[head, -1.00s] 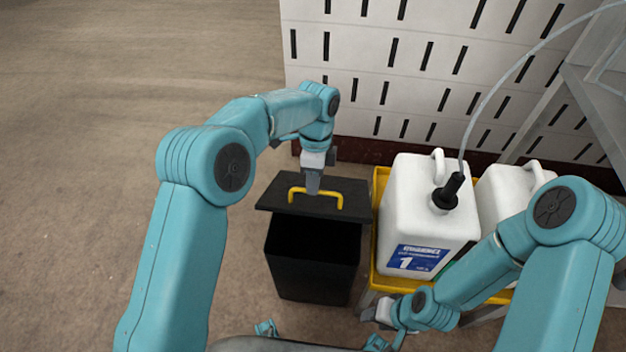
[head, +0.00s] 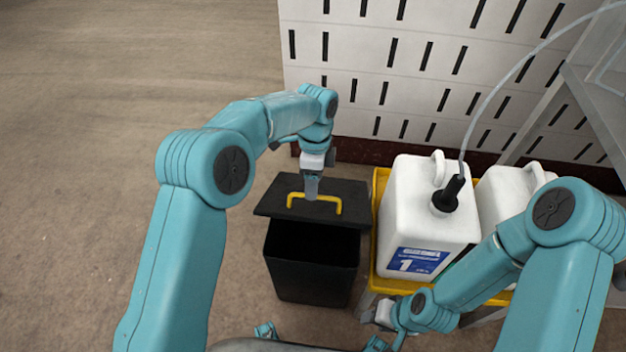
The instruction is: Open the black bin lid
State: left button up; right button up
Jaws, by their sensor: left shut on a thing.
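The black bin (head: 312,278) stands on the floor left of the yellow stand. Its black lid (head: 350,190) is shifted toward the back, and the bin's dark opening shows in front of it. The lid has a yellow handle (head: 327,198). My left gripper (head: 312,192) points down at the lid and is shut on the yellow handle near its middle. My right gripper (head: 380,314) is low in front of the yellow stand, apart from the bin. Its fingers are too small to judge.
A white canister (head: 425,215) with a black cap and hose stands on the yellow stand (head: 376,262), close to the lid's right side. A second white canister (head: 503,195) is beside it. A white slotted wall (head: 430,80) rises behind. The floor at left is clear.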

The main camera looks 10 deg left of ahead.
pick_arm(q)
jog(key=shift+w, duration=0.2)
notch_tip(320, 180, up, 16)
jog(key=w+p, duration=0.3)
jog(key=p, duration=0.2)
jog(key=n+h+p, duration=0.2)
jog(key=n+p, duration=0.1)
jog(key=n, duration=0.1)
send_near(306, 209)
jog(key=w+d, duration=0.2)
jog(key=w, duration=0.2)
jog(key=s+f+n, duration=0.1)
jog(key=f, duration=0.1)
jog(key=s+f+n+p, duration=0.1)
jog(key=s+f, duration=0.1)
jog(key=s+a+f+n, duration=0.1)
jog(key=s+f+n, duration=0.1)
jog(key=shift+s+f+t+h+p, duration=0.1)
jog(key=shift+s+t+h+p, duration=0.2)
jog(key=shift+h+p, duration=0.1)
jog(key=s+a+f+n+t+p, duration=0.1)
jog(key=s+n, duration=0.5)
jog(key=s, duration=0.4)
jog(key=s+a+f+n+t+h+p, duration=0.1)
jog(key=s+a+n+p, duration=0.1)
jog(key=s+n, duration=0.4)
jog(key=s, duration=0.5)
jog(key=shift+s+f, duration=0.2)
jog(key=shift+s, duration=0.05)
